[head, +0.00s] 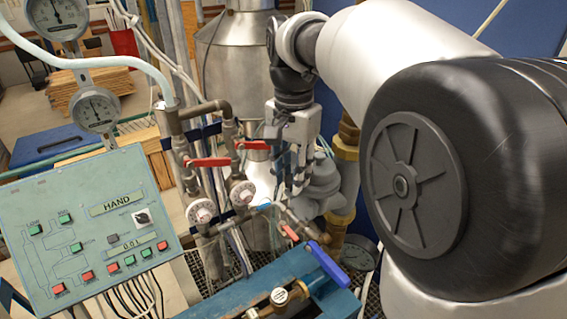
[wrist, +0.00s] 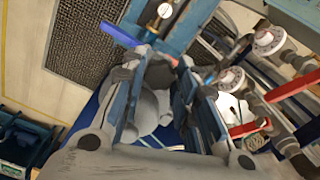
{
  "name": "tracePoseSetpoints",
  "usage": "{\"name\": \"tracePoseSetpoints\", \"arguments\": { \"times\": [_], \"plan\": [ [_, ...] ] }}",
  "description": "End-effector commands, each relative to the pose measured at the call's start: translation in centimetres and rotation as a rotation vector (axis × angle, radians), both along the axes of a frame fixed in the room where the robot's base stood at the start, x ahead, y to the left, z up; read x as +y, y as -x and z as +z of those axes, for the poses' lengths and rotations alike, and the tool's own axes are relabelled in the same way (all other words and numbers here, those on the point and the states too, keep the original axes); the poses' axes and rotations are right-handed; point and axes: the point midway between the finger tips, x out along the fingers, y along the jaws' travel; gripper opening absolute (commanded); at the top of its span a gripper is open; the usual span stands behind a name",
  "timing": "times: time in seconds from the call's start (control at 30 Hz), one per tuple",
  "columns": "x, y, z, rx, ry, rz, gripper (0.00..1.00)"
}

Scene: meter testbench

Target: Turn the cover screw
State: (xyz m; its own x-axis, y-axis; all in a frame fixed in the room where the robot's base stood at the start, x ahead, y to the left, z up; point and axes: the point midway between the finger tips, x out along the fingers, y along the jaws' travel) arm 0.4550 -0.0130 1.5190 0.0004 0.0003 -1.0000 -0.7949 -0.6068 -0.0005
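My gripper (head: 293,188) hangs fingers-down in the head view, in front of a rounded grey metal body (head: 322,188) on the pipework. In the wrist view my gripper (wrist: 166,62) has its two fingers spread apart, and the grey body (wrist: 150,105) shows between and beyond them. I cannot tell whether the fingers touch it. No cover screw can be made out clearly on the grey body; my fingers hide part of it. A round slotted head (head: 279,295) sits on a brass fitting at the bottom, and it also shows in the wrist view (wrist: 164,10).
Red valve levers (head: 208,162) and pipes stand left of my gripper. A blue lever (head: 328,264) and a blue bench frame (head: 300,270) lie below. A control panel (head: 90,225) reading HAND and dial gauges (head: 95,108) are at the left. A steel vessel (head: 232,60) stands behind.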

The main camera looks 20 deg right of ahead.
Motion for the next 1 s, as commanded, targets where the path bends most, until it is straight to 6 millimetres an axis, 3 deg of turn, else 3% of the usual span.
{"name": "tracePoseSetpoints", "arguments": {
  "times": [0.3,0.6,0.87,0.9,1.0],
  "plan": [
    [-0.01,0.02,0.01,0.001,0.001,0.000,0.04],
    [-0.05,0.06,0.11,0.001,0.000,0.129,0.04],
    [-0.05,0.04,0.03,0.000,0.000,0.138,0.04],
    [-0.05,0.04,0.03,0.000,0.000,0.138,0.29],
    [-0.05,0.04,0.03,0.000,0.000,0.138,0.36]
  ]
}}
